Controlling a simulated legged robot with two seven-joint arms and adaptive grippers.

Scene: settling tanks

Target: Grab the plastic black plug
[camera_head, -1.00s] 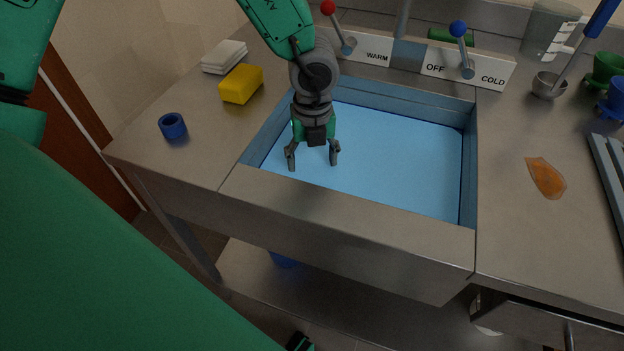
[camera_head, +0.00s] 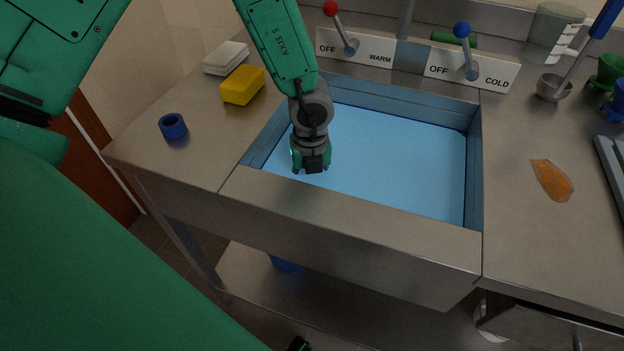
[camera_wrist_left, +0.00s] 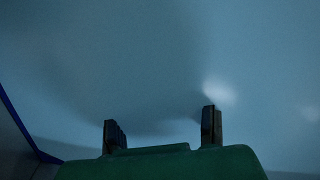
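I cannot make out a black plug in either view. My left gripper (camera_head: 311,170) is over the pale blue sink basin (camera_head: 400,160), near its left front corner. In the left wrist view its two fingers (camera_wrist_left: 160,128) stand wide apart with nothing between them. Beyond them is only a plain blue-grey surface (camera_wrist_left: 160,60) with a soft shadow and a light spot. In the head view the fingers are mostly hidden behind the gripper's body.
Left of the basin are a blue ring (camera_head: 173,126), a yellow sponge (camera_head: 243,86) and a white block (camera_head: 226,58). Behind stand a red-knobbed lever (camera_head: 342,28) and a blue-knobbed lever (camera_head: 467,50). An orange piece (camera_head: 552,180) lies on the right counter. The basin has raised steel edges.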

